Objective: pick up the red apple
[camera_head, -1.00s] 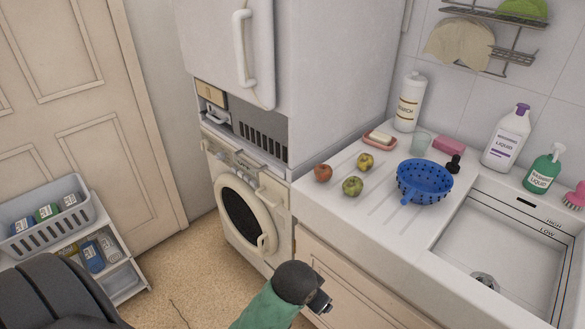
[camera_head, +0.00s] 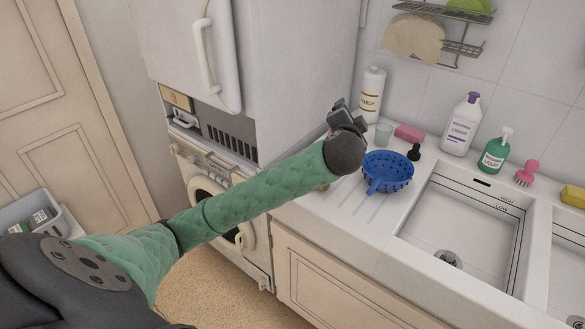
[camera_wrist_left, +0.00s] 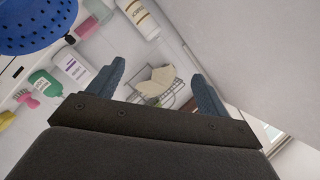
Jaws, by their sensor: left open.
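The red apple is not visible now; my green left arm crosses the head view over the part of the drainboard where it lay a second ago. A sliver of a yellowish-green fruit (camera_head: 323,187) shows under the arm near the wrist. My left gripper (camera_head: 345,113) is raised above the counter, beside the white fridge, and points up and away. In the left wrist view its two fingers (camera_wrist_left: 158,82) are spread apart with nothing between them; the wall rack shows beyond. My right gripper is not in view.
A blue colander (camera_head: 388,172) stands right of the left wrist, beside the sink (camera_head: 455,235). Behind are a starch bottle (camera_head: 371,95), a glass (camera_head: 383,134) and a pink sponge (camera_head: 409,133). The fridge (camera_head: 290,70) is close to the arm's left.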

